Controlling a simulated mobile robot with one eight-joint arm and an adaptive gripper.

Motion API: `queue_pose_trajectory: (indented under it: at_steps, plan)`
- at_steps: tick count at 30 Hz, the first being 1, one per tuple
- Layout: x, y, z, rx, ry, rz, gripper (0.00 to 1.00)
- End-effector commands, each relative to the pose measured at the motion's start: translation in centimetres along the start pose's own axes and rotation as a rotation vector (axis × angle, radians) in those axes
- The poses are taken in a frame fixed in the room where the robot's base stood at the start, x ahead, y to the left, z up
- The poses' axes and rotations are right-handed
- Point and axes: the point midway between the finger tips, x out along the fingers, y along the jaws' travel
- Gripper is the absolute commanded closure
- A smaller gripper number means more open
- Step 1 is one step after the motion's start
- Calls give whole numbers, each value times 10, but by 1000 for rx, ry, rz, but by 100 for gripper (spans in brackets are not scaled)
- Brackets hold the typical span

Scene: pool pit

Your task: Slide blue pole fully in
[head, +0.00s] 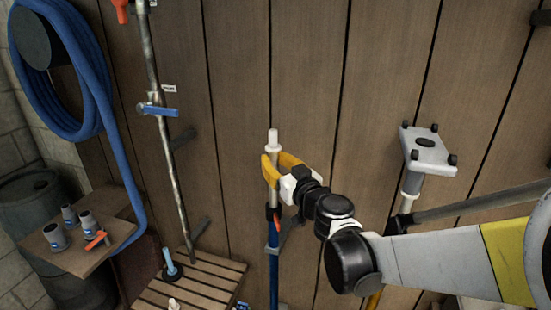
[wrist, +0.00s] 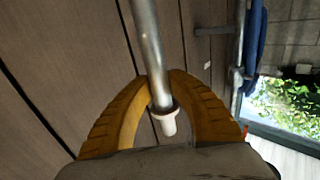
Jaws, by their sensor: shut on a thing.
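The blue pole (head: 274,262) stands upright against the wooden wall in the head view. A silver inner tube (head: 274,196) with a white tip (head: 272,138) extends out of its top, past a dark collar with an orange-red part. My gripper (head: 273,166) has its yellow fingers shut on the silver tube just below the white tip. In the wrist view my gripper (wrist: 160,80) has one finger on each side of the silver tube (wrist: 149,40), and the white tip (wrist: 168,123) points towards the palm. The blue pole's lower end is out of frame.
A second pole with a grey plate head (head: 429,150) stands to the right, behind my arm. A metal pipe with a blue valve handle (head: 160,110), a coiled blue hose (head: 95,85) and a wooden shelf with fittings (head: 75,245) are at left. A slatted wooden platform (head: 190,280) lies below.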

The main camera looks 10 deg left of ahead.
Motion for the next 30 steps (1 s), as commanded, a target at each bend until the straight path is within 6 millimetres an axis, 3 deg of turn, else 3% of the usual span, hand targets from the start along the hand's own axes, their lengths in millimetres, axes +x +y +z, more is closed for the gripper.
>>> queue_pose_trajectory:
  at_steps: [3, 9, 20, 21, 22, 23, 30]
  plan:
    - [0, 0, 31, 0, 0, 0, 100]
    - [0, 0, 67, 0, 0, 0, 100]
    - [-1, 0, 69, -2, -1, 0, 100]
    - [-1, 0, 69, -2, -1, 0, 69]
    - [-1, 0, 69, -2, 0, 0, 60]
    - [-1, 0, 69, -1, 0, 0, 56]
    - [0, 0, 69, -1, 0, 0, 56]
